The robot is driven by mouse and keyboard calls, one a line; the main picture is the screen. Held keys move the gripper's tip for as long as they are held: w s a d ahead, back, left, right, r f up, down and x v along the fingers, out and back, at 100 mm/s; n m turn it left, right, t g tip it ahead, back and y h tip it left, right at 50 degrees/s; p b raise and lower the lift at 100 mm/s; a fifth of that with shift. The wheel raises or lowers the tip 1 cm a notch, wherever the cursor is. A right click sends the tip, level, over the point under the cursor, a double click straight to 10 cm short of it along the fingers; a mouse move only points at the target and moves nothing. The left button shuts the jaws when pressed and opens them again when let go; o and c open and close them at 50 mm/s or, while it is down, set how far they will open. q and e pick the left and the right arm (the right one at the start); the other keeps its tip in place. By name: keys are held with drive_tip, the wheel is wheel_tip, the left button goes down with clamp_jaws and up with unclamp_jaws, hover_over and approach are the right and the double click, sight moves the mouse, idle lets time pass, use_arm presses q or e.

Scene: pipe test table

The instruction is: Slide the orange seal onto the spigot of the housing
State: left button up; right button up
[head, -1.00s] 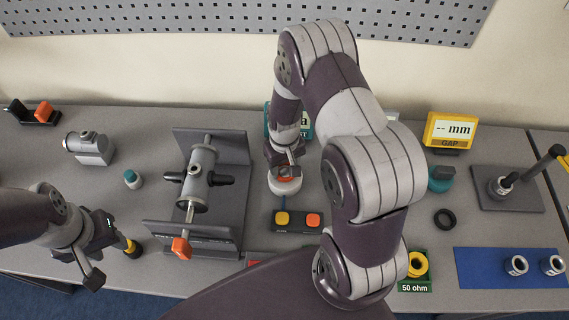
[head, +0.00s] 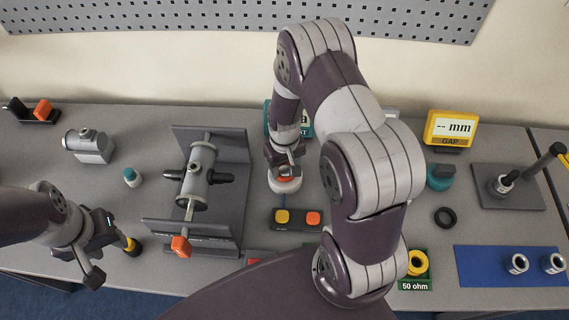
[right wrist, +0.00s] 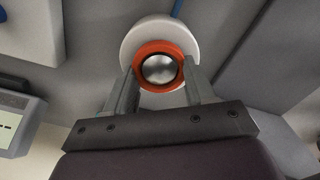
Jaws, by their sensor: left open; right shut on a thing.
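The orange seal (right wrist: 142,78) is a ring between the fingers of my right gripper (right wrist: 158,92), which is shut on it. In the right wrist view a round metal face (right wrist: 160,69) shows inside the ring, and a white round base (right wrist: 137,32) lies behind it. In the head view my right gripper (head: 285,168) is low over that white base (head: 284,186). A grey metal housing (head: 88,146) with a round end stands at the back left; I cannot tell for sure that it is the task's housing. My left gripper (head: 103,246) is open and empty at the front left.
A grey fixture (head: 229,205) holds a cylindrical body (head: 198,180) with black side handles. A yellow-and-black item (head: 131,245) stands beside my left gripper. A two-button box (head: 297,228) is in front of the white base. A black ring (head: 445,218) lies at right.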

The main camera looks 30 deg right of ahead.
drive_tip(key=shift+f, duration=0.2)
idle(0.5)
drive_tip(key=o, duration=1.1)
wheel_tip(320, 180, up, 13)
drive_tip(key=b, duration=0.1)
drive_tip(key=shift+f+b, duration=0.15)
drive_tip(key=shift+b, duration=0.15)
drive_tip(key=s+a+r+t, duration=0.1)
drive_tip(key=s+a+r, duration=0.2)
drive_tip(key=s, duration=0.6)
drive_tip(key=shift+s+a+r, duration=0.15)
drive_tip(key=shift+a+r, duration=0.1)
drive_tip(key=shift+a, duration=0.9)
